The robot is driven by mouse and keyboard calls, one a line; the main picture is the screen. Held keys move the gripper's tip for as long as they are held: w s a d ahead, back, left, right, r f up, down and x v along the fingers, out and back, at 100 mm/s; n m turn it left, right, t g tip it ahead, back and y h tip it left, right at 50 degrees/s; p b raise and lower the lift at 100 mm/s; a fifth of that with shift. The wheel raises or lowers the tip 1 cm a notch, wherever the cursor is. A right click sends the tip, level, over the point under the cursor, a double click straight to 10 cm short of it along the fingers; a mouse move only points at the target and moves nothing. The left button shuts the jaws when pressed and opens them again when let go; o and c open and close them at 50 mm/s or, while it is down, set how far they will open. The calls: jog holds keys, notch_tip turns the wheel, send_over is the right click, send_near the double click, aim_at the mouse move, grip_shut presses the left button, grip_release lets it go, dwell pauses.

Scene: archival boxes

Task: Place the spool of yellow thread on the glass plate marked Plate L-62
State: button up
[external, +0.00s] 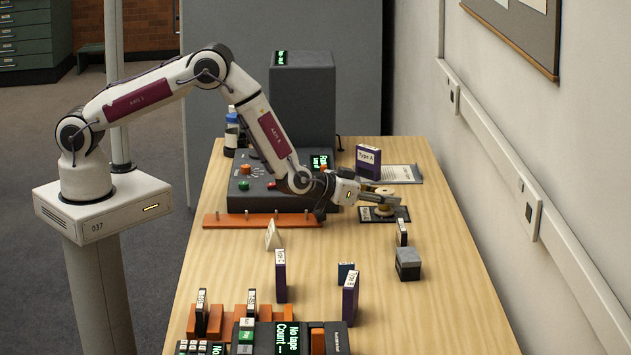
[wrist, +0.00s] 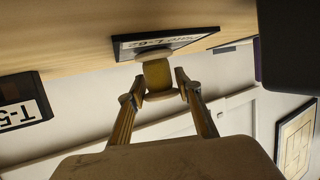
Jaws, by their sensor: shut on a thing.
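The spool of yellow thread (wrist: 157,76) has pale end flanges and is held between the two fingertips of my gripper (wrist: 157,90). In the wrist view the dark-edged glass plate (wrist: 192,41), with a white label reading L-62, lies directly beyond the spool's far flange. In the external view my gripper (external: 384,201) reaches over this plate (external: 401,215) on the wooden table, with the spool (external: 385,210) low over it. I cannot tell whether the spool touches the plate. My fingers partly hide the spool.
A purple Type A box (external: 368,162) stands behind the plate near a clipboard (external: 402,173). A small labelled block (external: 402,233) and a grey box (external: 408,264) stand in front. A dark console (external: 262,193) and an orange pegged rail (external: 225,220) are left.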

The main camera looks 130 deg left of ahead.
jog(key=o, duration=1.1)
jog(key=shift+s+d+f, duration=0.1)
jog(key=shift+s+f, duration=0.05)
jog(key=shift+f, duration=0.55)
jog(key=shift+c, duration=0.2)
jog(key=shift+r, duration=0.4)
jog(key=shift+d+r, duration=0.3)
jog(key=shift+d, duration=0.1)
jog(key=shift+r+v, duration=0.15)
jog(key=shift+v, duration=2.6)
jog(key=shift+r+v, duration=0.2)
jog(key=shift+v, duration=2.6)
jog(key=shift+a, duration=0.1)
